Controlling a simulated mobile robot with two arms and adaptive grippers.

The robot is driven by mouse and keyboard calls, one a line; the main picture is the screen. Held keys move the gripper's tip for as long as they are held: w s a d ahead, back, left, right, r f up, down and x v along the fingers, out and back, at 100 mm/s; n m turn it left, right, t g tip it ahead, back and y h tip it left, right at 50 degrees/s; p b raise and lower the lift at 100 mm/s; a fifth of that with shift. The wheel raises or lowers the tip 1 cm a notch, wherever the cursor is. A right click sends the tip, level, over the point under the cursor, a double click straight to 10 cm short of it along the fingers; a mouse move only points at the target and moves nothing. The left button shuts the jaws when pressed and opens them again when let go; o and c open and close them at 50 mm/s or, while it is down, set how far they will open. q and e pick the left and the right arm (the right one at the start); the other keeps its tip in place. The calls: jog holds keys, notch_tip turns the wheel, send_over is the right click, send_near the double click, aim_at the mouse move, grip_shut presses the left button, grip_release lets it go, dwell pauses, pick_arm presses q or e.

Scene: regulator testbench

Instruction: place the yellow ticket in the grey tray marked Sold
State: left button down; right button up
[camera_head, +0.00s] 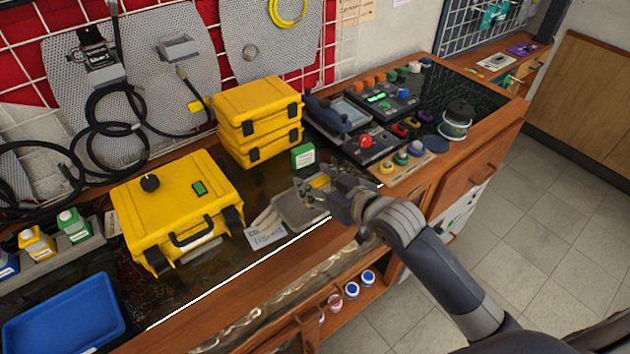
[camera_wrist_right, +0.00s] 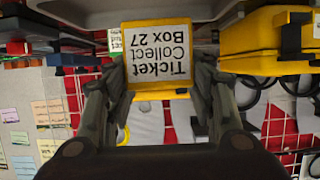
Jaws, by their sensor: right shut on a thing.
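My right gripper (camera_head: 340,192) reaches in from the right over the bench, at the right end of a small grey tray (camera_head: 292,212). It is shut on the yellow ticket (camera_head: 320,182), which shows as a small yellow patch at the fingers, above the tray. In the right wrist view the ticket (camera_wrist_right: 159,52) sits between the two fingers (camera_wrist_right: 160,82). Its white face reads "Ticket Collect Box 27" upside down. The fingers and ticket hide part of the tray. A white card (camera_head: 266,236) lies at the tray's front left; its lettering is too small to read surely. My left gripper is not in view.
A large yellow case (camera_head: 175,210) stands left of the tray, and stacked yellow cases (camera_head: 258,115) stand behind it. A green box (camera_head: 303,156) is just behind the tray. Control boxes (camera_head: 378,140) crowd the right. A blue tray (camera_head: 62,315) lies front left.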

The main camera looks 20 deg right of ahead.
aim_at(316, 185)
jog(key=w, duration=0.3)
jog(key=shift+d+f, duration=0.15)
jog(key=shift+f+p, duration=0.4)
jog(key=shift+f, duration=1.4)
jog(key=shift+f, duration=0.1)
jog(key=o, duration=1)
jog(key=shift+c, duration=0.2)
jog(key=shift+s+d+r, duration=0.1)
jog(key=shift+r, duration=0.1)
jog(key=b+v, duration=0.1)
jog(key=v, duration=1)
jog(key=shift+s+r, duration=0.2)
jog(key=shift+s, duration=0.1)
jog(key=shift+d+f, duration=0.1)
